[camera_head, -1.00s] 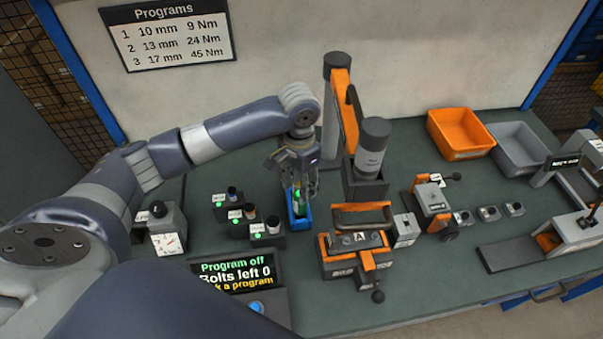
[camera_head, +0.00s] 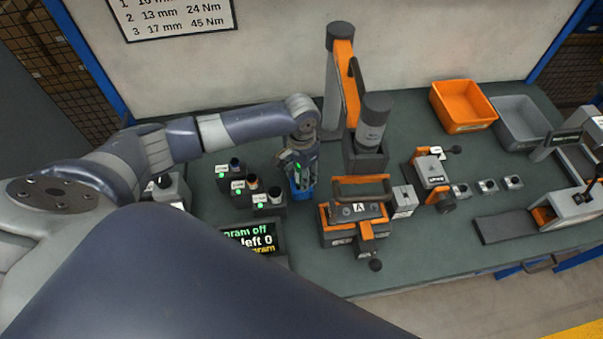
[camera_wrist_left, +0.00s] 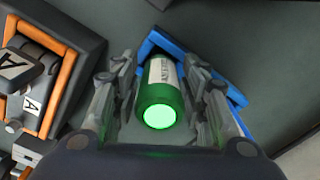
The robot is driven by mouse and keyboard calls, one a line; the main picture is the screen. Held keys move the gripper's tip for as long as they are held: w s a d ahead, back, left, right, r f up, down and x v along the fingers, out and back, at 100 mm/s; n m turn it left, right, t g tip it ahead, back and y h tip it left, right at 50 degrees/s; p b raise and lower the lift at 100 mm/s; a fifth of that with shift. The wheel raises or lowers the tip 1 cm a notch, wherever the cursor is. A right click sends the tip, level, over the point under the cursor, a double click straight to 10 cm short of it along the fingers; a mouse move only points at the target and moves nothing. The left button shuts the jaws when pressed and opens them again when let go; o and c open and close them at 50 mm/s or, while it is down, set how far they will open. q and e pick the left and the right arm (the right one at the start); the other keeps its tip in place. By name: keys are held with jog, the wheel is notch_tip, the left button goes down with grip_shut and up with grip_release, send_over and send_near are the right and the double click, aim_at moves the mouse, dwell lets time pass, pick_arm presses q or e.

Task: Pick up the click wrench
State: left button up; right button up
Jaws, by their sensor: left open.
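The click wrench shows in the left wrist view as a green cylinder (camera_wrist_left: 160,100) with a white label and a glowing green end. It sits in a blue holder (camera_wrist_left: 238,97). In the head view the blue holder (camera_head: 307,194) is mostly hidden by my gripper, and only a little green of the wrench (camera_head: 297,167) shows. My left gripper (camera_head: 299,178) points down over the holder. In the left wrist view its fingers (camera_wrist_left: 160,70) are open, one on each side of the wrench. Whether they touch it cannot be told. My right gripper is not in view.
Sockets on small stands (camera_head: 257,192) are left of the holder. An orange fixture (camera_head: 340,228) and a tall orange-and-grey post (camera_head: 343,100) stand close on the right. Orange (camera_head: 463,105) and grey (camera_head: 522,122) bins are at the back right. A display (camera_head: 252,238) is in front.

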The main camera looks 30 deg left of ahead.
pick_arm(q)
jog(key=shift+f, duration=0.15)
jog(key=c, duration=0.7)
jog(key=shift+c, duration=0.7)
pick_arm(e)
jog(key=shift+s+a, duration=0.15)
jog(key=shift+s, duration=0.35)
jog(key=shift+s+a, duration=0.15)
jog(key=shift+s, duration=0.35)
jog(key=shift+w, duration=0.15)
